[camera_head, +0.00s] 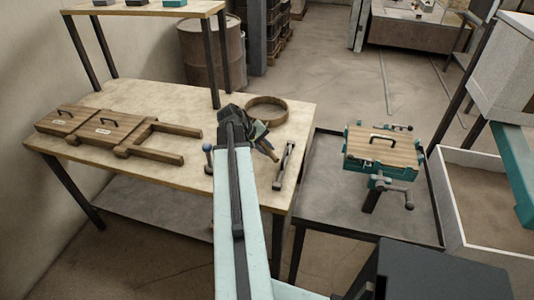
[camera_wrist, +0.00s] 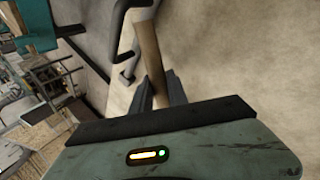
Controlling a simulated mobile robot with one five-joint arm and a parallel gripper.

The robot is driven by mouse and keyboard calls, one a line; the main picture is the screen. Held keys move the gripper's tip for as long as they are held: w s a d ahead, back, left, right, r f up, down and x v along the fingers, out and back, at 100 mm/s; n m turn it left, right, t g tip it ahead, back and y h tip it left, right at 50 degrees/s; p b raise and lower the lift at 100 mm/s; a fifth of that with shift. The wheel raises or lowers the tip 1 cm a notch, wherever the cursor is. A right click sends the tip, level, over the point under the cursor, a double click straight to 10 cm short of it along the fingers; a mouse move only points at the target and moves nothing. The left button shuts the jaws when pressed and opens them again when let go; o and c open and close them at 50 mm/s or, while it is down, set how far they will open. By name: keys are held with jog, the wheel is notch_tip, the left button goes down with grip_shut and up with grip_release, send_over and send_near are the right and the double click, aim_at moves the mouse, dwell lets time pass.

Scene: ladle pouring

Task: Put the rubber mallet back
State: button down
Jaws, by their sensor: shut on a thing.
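My gripper (camera_head: 258,134) is over the right part of the workbench and is shut on the rubber mallet. The mallet's wooden handle (camera_head: 269,151) sticks out past the fingers, down and to the right. In the wrist view the handle (camera_wrist: 147,52) runs up from between the two dark fingers (camera_wrist: 162,92). I cannot make out the mallet's head clearly in either view; my gripper and arm cover part of the mallet. A grey metal bar-like piece (camera_head: 284,166) lies on the bench just right of the handle. I cannot tell whether they touch.
A raised shelf (camera_head: 150,8) stands at the back. Right of the bench is a tray stand (camera_head: 325,190) with a teal clamped wooden box (camera_head: 382,150).

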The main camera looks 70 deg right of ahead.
jog(key=shift+w+f, duration=0.1)
jog(key=shift+f, duration=0.55)
jog(key=shift+w+a+r, duration=0.1)
jog(key=shift+w+r, duration=0.05)
jog(key=shift+r, duration=0.05)
jog(key=shift+f, duration=0.1)
jog(key=c, duration=1.6)
grip_release()
jog(key=shift+o, duration=0.2)
jog(key=shift+r+p, duration=0.35)
jog(key=shift+p, duration=0.05)
jog(key=p+v, duration=0.9)
jog(key=v, duration=0.2)
jog(key=shift+w+a, duration=0.2)
